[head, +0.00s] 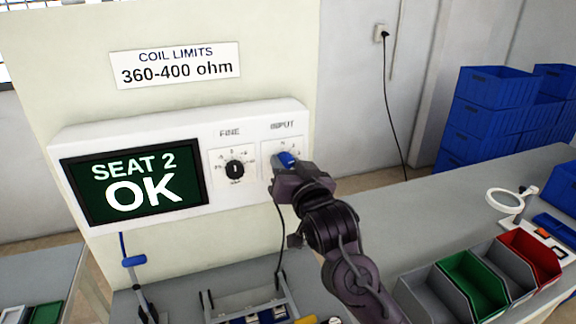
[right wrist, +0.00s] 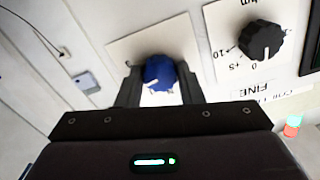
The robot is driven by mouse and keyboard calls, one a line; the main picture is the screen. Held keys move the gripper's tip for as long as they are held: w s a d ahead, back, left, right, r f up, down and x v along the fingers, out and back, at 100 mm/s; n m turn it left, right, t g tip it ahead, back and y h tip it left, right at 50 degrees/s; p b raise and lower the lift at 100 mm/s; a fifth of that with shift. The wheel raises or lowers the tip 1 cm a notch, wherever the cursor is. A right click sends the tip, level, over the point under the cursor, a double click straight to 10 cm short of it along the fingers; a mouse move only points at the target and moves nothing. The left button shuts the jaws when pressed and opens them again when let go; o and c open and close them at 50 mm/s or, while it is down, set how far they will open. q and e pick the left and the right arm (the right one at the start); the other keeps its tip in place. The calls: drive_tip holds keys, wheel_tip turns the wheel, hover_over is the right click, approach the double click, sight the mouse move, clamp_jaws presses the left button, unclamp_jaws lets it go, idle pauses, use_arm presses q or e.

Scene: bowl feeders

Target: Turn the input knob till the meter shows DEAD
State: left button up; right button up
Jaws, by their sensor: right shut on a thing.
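The meter (head: 132,181) on the wall panel has a dark green screen that reads "SEAT 2 OK". The blue input knob (head: 287,160) is at the panel's right end, under the label INPUT. My right gripper (head: 290,170) is at the knob and covers part of its dial. In the right wrist view the blue knob (right wrist: 159,72) sits between the two dark fingers of my right gripper (right wrist: 158,88), which is shut on it. A white pointer mark shows on the knob. My left gripper is not in view.
The black FINE knob (head: 235,169) is just left of the input knob, and close by in the right wrist view (right wrist: 264,41). A COIL LIMITS sign (head: 175,65) hangs above. Grey, green and red bins (head: 471,281) stand on the bench at lower right.

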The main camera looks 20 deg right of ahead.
drive_tip(key=shift+m, duration=0.3)
drive_tip(key=m+p, duration=0.1)
drive_tip(key=m, duration=0.2)
drive_tip(key=shift+m+p, duration=0.4)
drive_tip(key=shift+m, duration=1.6)
drive_tip(key=o, duration=1)
drive_tip(key=shift+c, duration=0.2)
